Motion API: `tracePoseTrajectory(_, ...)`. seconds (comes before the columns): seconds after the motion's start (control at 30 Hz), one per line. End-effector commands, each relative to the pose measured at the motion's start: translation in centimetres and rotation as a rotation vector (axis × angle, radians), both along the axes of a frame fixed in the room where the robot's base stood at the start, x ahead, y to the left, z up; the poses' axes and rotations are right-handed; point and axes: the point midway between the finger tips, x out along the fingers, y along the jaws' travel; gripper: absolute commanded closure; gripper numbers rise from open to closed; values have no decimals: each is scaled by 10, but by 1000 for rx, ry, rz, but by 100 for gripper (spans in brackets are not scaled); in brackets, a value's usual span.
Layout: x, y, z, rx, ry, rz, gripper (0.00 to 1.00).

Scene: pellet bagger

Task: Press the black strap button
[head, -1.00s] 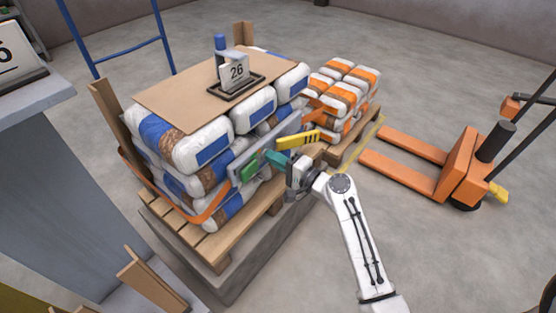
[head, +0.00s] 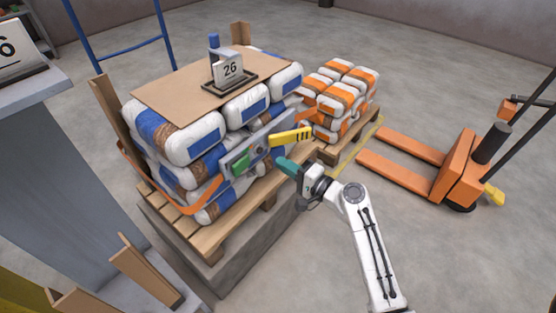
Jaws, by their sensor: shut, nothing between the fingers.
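A grey strap panel (head: 268,141) sits against the front side of the stacked white and blue bags (head: 195,138). It carries a green block (head: 240,164) at its left end and a yellow striped handle (head: 291,138) at its right end. A small dark button (head: 257,152) shows between them; its details are too small to tell. My gripper (head: 285,164), with teal fingers, is shut and empty. It points toward the panel from the lower right, below the yellow handle, and appears apart from the button.
An orange strap (head: 190,208) runs round the bags on the wooden pallet (head: 210,222). A sign reading 26 (head: 230,69) stands on top. Orange and white bags (head: 340,95) stand behind. An orange pallet jack (head: 450,165) is at right, with open floor in front.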

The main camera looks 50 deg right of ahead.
Motion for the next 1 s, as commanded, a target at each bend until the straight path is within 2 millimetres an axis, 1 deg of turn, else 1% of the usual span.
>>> tracePoseTrajectory(0.03, -8, -1, -1, 2, 3, -2, 100)
tracePoseTrajectory(0.3, -49, -2, 0, 1, 3, -3, 100)
tracePoseTrajectory(0.4, -61, -3, -1, 1, 3, -2, 100)
tracePoseTrajectory(0.6, -70, -3, -1, 0, 2, -1, 100)
tracePoseTrajectory(1.0, -70, -3, -1, 0, 2, -1, 100)
